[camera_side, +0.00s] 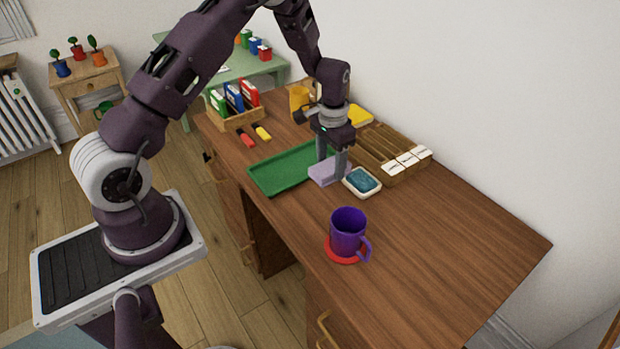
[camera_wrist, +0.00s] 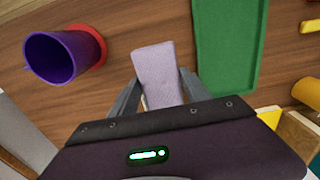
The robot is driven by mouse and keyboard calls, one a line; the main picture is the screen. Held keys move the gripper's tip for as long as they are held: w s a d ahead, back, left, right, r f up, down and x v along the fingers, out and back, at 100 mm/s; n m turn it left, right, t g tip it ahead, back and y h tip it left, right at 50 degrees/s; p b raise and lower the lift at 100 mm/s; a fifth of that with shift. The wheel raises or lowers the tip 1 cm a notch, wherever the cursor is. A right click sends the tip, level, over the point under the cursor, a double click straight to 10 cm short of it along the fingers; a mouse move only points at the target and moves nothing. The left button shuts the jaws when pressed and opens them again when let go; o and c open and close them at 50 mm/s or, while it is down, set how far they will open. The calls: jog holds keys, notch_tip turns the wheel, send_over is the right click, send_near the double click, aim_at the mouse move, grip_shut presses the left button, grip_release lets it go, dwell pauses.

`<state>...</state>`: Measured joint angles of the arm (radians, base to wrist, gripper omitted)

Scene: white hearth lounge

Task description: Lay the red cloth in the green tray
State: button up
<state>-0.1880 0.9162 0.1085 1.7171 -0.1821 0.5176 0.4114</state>
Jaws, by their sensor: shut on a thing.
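My gripper (camera_side: 331,168) is shut on a flat, pale lilac cloth-like piece (camera_side: 322,174), low over the desk. In the wrist view, the lilac piece (camera_wrist: 155,68) sits between the two fingers and sticks out beyond them. I cannot tell whether it touches the desk. No red cloth shows in either view. The green tray (camera_side: 274,174) lies empty just left of the lilac piece in the side view; in the wrist view the tray (camera_wrist: 229,50) is to its right, with bare wood between them.
A purple mug (camera_side: 347,229) stands on a red coaster (camera_side: 341,257) toward the front. A small white dish (camera_side: 361,182) with a blue top is close right of my gripper. The right desk area is clear.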

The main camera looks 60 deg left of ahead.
send_near(295, 168)
notch_tip(295, 168, down, 6)
jog(key=o, duration=1.5)
jog(key=shift+c, duration=0.2)
